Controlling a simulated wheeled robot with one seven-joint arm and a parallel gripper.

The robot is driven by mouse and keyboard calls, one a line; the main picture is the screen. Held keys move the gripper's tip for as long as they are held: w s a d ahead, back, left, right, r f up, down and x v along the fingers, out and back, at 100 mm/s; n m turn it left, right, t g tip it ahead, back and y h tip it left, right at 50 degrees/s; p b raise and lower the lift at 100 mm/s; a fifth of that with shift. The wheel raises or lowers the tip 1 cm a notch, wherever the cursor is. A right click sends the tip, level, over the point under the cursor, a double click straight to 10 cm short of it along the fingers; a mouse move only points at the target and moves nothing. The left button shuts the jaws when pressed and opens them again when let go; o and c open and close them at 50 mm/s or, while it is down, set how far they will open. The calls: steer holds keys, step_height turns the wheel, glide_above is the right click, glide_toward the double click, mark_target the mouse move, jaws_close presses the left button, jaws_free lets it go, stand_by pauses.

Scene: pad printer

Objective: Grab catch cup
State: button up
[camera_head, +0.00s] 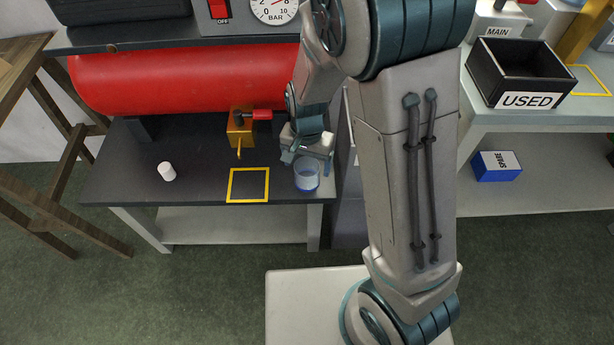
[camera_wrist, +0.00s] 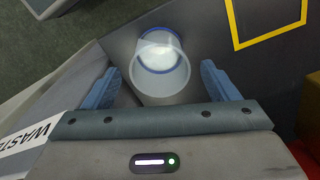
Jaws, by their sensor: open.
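The catch cup (camera_head: 306,176) is a clear, bluish cup with a blue ring at its base. It stands near the right end of the dark bench top, to the right of a yellow square outline. My gripper (camera_head: 306,153) is just behind and above it. In the wrist view the cup (camera_wrist: 160,68) shows between and ahead of the two blue fingers of my gripper (camera_wrist: 166,88). The fingers are spread apart, with a gap on each side of the cup. I cannot tell how far its rim reaches between them.
The yellow outline (camera_head: 248,185) is empty. Behind it is a brass valve block (camera_head: 240,130) with a red handle, under a red tank (camera_head: 190,80). A small white cylinder (camera_head: 167,171) lies at left. A label reading WASTE (camera_wrist: 28,138) shows in the wrist view. A black USED bin (camera_head: 520,75) stands at right.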

steer(key=c, duration=1.3)
steer(key=shift+r, duration=0.1)
